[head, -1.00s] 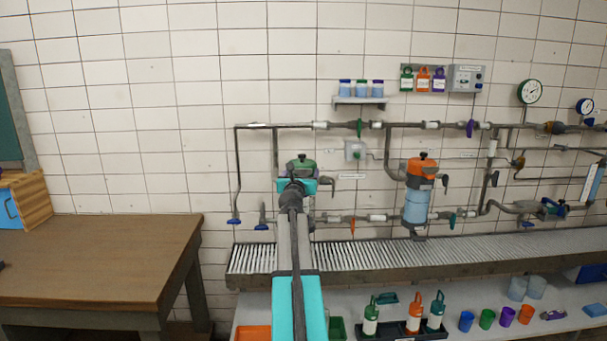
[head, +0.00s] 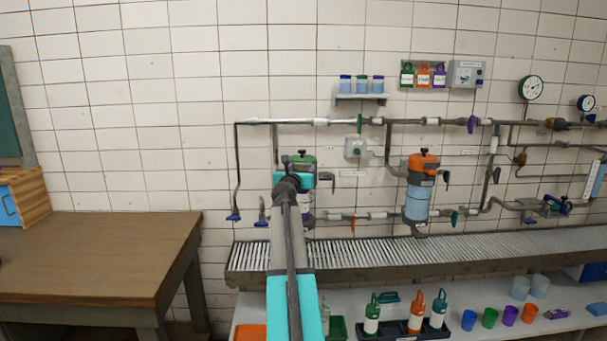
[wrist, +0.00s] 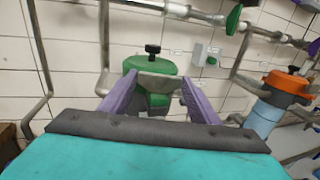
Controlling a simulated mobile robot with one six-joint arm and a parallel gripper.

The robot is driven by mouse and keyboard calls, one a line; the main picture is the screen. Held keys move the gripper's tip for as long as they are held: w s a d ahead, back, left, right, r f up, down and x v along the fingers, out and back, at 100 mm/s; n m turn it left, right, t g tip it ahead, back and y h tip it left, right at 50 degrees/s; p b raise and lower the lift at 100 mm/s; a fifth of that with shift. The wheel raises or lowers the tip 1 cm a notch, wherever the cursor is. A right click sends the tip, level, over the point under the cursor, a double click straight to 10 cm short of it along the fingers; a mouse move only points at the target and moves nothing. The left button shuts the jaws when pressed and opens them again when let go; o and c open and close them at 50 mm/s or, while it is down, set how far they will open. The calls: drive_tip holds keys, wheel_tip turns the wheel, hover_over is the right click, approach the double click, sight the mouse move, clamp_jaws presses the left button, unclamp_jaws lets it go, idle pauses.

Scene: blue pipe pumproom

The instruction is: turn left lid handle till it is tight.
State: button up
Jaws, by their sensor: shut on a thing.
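The left filter housing has a green lid (head: 303,160) with a black knob on top. In the wrist view the green lid (wrist: 150,66) is straight ahead. The grey left lid handle (wrist: 158,82) crosses in front of it, between my purple fingers. My gripper (wrist: 160,88) is shut on this handle, one finger on each side. The exact contact is partly hidden. In the head view my arm and wrist cover much of the housing's front. Its body shows only in slivers.
A second housing with an orange lid (head: 423,163) and blue body stands to the right. Pipes with valves run along the tiled wall. A slatted grey shelf (head: 365,256) lies below. A brown table (head: 100,250) stands at left. Bottles and cups stand lower down.

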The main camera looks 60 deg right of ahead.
drive_tip(key=shift+w+f+b, duration=0.25)
drive_tip(key=shift+b, duration=0.35)
drive_tip(key=shift+a+r+m+g+b, duration=0.1)
drive_tip(key=shift+r+m+g+b, duration=0.2)
drive_tip(key=shift+g+b, duration=0.1)
drive_tip(key=o, duration=1)
drive_tip(key=shift+o, duration=0.2)
drive_tip(key=shift+s, duration=0.1)
drive_tip(key=shift+a, duration=0.1)
drive_tip(key=b+v, duration=0.1)
drive_tip(key=v, duration=1.2)
drive_tip(key=shift+a+f, duration=0.2)
drive_tip(key=shift+a, duration=0.15)
